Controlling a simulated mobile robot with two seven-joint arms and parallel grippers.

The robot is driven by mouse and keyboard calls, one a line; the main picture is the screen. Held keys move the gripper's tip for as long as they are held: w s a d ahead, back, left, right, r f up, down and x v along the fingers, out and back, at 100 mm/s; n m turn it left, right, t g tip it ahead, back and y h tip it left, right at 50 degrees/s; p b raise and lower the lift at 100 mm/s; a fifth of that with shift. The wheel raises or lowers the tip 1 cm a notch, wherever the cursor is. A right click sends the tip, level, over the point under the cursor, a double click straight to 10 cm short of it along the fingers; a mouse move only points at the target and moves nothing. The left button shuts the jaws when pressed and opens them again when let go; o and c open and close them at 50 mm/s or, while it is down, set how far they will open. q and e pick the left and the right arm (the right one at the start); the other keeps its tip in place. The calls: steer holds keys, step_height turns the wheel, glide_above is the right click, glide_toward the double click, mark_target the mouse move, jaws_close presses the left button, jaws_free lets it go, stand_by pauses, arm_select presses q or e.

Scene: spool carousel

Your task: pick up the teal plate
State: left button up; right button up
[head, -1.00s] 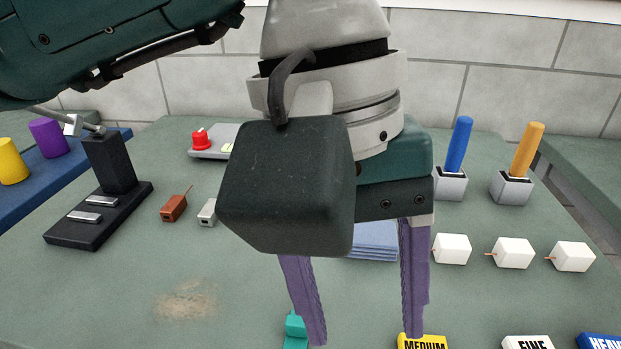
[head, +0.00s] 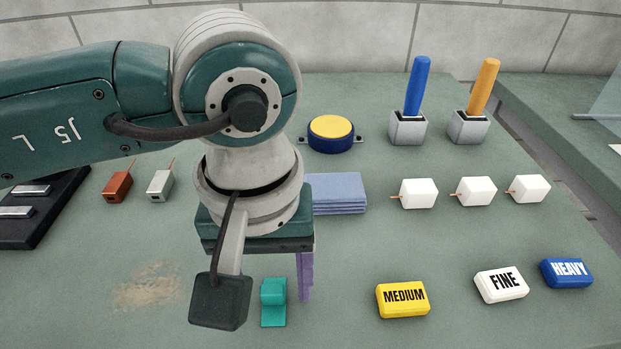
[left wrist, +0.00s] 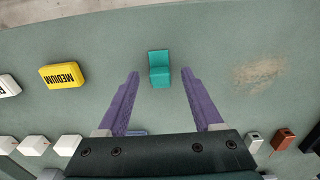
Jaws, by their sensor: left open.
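The teal plate (head: 273,303) is a small, stepped teal piece on the green-grey table, just right of my wrist's black block in the head view. It also shows in the left wrist view (left wrist: 159,69), upper middle, past the purple fingers and in line with the gap between them. My left gripper (left wrist: 160,76) is open and empty, its two fingertips spread to either side of the plate's line. In the head view one purple finger shows just right of the plate; the other is hidden. I cannot tell the height of the fingertips above the table. My right gripper is not in view.
A yellow MEDIUM block (head: 403,300), a white FINE block (head: 501,285) and a blue HEAVY block (head: 566,272) lie to the right. Folded blue cloths (head: 339,194) lie behind the gripper. White cubes (head: 419,194) stand beyond. Table between plate and MEDIUM is clear.

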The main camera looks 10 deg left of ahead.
arm_select(q)
jaws_close()
stand_by(0.6)
